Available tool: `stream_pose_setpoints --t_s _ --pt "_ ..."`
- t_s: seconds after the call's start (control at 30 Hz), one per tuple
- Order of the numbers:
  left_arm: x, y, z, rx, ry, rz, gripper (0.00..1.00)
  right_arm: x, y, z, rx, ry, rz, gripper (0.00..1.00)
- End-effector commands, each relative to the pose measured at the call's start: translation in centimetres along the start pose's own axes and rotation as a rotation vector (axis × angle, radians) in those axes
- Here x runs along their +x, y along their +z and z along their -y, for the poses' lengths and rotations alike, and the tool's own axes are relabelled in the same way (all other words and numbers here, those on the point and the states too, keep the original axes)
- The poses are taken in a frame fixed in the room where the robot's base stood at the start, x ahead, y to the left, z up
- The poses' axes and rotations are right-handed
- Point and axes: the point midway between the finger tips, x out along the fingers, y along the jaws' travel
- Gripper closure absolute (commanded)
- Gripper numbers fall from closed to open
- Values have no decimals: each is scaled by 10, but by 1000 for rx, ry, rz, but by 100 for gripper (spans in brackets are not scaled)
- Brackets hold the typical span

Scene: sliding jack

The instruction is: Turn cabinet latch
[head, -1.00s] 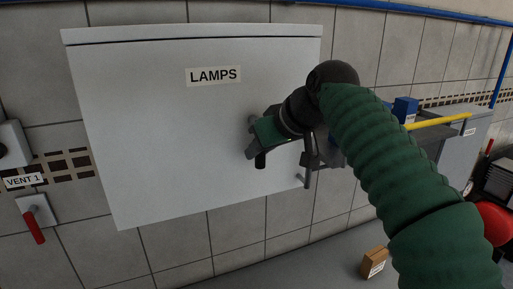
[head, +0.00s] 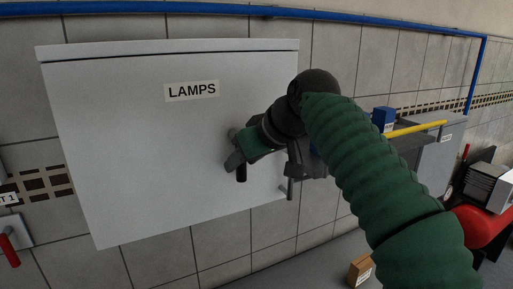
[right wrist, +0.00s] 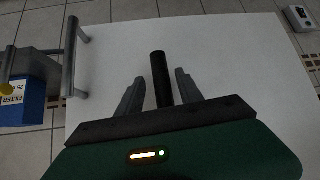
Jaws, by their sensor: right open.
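A white cabinet (head: 130,130) labelled LAMPS (head: 192,91) hangs on the tiled wall, its door closed. Its black latch handle (head: 241,174) sticks out below my right gripper (head: 236,152) in the head view and points downward there. In the right wrist view the black latch handle (right wrist: 160,75) lies between the two grey fingers of my right gripper (right wrist: 159,88). Gaps show on both sides of it, so the fingers are open around it and not clamped. My green right arm hides the latch's base and part of the cabinet's right side. My left gripper is not in view.
A grey bar handle (head: 290,188) sits at the cabinet's lower right edge, close to my right wrist. A yellow bar (head: 415,129) and a blue box (head: 383,115) are further right. A small brown box (head: 360,271) stands below. A red lever (head: 9,250) is at left.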

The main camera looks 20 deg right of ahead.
Motion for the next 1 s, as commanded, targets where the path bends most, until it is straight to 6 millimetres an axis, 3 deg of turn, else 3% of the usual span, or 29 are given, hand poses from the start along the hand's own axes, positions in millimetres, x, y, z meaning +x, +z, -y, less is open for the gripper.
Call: stream_pose_setpoints --t_s 0.4,0.53,0.7,1.0 --pt "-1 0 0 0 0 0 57 -116 -1 -1 0 5 -7 57" --pt "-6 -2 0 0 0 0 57 -144 -1 -2 0 4 -5 57" --pt "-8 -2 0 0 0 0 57 -160 1 -1 0 2 -3 57" --pt "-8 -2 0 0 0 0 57 -161 1 -1 -1 1 -3 57"
